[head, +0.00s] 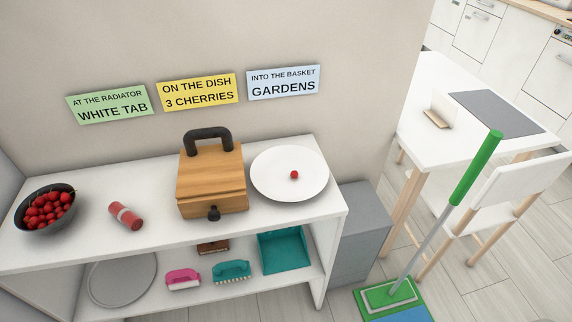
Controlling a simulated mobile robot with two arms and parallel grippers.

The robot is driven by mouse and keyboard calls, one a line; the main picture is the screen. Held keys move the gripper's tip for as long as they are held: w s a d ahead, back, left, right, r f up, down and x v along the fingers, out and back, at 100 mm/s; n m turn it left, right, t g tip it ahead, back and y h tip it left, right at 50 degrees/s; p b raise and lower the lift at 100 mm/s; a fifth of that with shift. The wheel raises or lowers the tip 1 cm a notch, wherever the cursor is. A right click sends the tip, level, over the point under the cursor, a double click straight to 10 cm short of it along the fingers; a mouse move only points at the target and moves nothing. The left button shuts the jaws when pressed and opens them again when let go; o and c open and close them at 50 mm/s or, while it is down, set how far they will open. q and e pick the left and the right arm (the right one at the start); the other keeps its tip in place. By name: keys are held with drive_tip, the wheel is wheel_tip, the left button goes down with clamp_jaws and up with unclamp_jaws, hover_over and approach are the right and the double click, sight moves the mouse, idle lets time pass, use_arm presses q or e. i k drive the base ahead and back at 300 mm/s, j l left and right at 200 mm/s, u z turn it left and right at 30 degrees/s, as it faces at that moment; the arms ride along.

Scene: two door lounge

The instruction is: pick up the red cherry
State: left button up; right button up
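A single red cherry (294,175) lies on a round white dish (272,190) at the right end of the white shelf top. More red cherries (45,208) fill a dark bowl (66,219) at the left end of the same shelf top. A yellow card (198,91) on the wall reads "ON THE DISH 3 CHERRIES". Neither of my grippers shows in the head view.
A wooden box (210,182) with a dark handle stands left of the dish. A red cylinder (126,215) lies between bowl and box. Brushes and a teal dustpan (284,250) sit on the lower shelf. A green-handled mop (440,220) stands right, near a white table (440,90).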

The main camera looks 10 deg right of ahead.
sight(34, 220)
drive_tip(key=u, duration=1.3)
